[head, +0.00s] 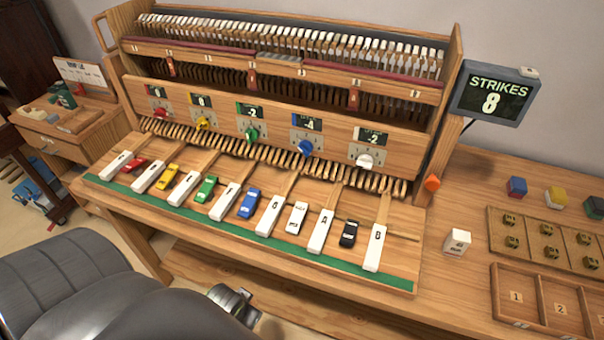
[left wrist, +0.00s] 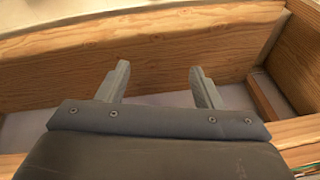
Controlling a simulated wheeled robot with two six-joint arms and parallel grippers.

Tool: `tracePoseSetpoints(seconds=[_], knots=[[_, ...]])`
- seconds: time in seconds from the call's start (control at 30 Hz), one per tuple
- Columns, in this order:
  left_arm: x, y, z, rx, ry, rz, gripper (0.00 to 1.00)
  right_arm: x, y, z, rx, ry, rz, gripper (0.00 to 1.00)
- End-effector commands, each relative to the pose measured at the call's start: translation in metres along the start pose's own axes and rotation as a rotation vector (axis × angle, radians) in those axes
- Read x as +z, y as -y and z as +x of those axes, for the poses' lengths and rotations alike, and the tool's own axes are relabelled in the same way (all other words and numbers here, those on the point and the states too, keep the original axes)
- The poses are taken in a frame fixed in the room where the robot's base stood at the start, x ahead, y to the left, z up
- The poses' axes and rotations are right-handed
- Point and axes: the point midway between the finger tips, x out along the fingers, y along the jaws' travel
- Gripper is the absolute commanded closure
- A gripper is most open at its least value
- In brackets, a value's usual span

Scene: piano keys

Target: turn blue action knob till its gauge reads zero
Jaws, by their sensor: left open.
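The blue action knob (head: 306,148) is on the wooden front panel, fourth from the left. Its small gauge (head: 307,123) above it appears to read -4, though the digits are tiny. My left arm comes in from the lower left. My left gripper (head: 243,296) is low in front of the piano's front edge, well below and left of the blue knob. In the left wrist view my left gripper (left wrist: 158,80) is open and empty, with wooden boards (left wrist: 160,55) beyond its fingers. The knob is not in that view. My right gripper is not in view.
Red (head: 160,113), yellow (head: 204,124), green (head: 250,135) and white (head: 365,160) knobs share the panel. White keys and small coloured cars line the keyboard (head: 232,200) below. Wooden trays (head: 494,245) lie at the right.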

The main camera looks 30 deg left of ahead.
Motion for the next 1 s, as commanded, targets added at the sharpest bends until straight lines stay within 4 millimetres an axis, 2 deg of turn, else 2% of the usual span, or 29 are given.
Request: tracePoseSetpoints(seconds=[0.03, 0.23, 0.33, 0.5, 0.67, 0.8, 1.0], knots=[[-0.007, 0.002, -0.018, -0.006, -0.018, 0.0, 0.4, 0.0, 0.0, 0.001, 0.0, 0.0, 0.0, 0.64], [-0.035, 0.017, -0.077, -0.074, -0.111, -0.01, 0.4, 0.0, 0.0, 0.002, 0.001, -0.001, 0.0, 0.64], [-0.066, 0.039, -0.104, -0.184, -0.25, -0.029, 0.4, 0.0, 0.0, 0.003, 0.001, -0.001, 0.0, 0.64], [-0.118, 0.069, -0.122, -0.358, -0.494, -0.021, 0.4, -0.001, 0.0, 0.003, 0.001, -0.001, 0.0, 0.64], [-0.165, 0.082, -0.137, -0.483, -0.73, 0.055, 0.4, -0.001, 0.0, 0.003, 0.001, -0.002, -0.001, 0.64], [-0.205, 0.075, -0.149, -0.55, -0.936, 0.189, 0.4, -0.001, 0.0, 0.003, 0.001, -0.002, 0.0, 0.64], [-0.236, 0.051, -0.155, -0.561, -1.119, 0.383, 0.4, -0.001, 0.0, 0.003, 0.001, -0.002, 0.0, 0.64]])
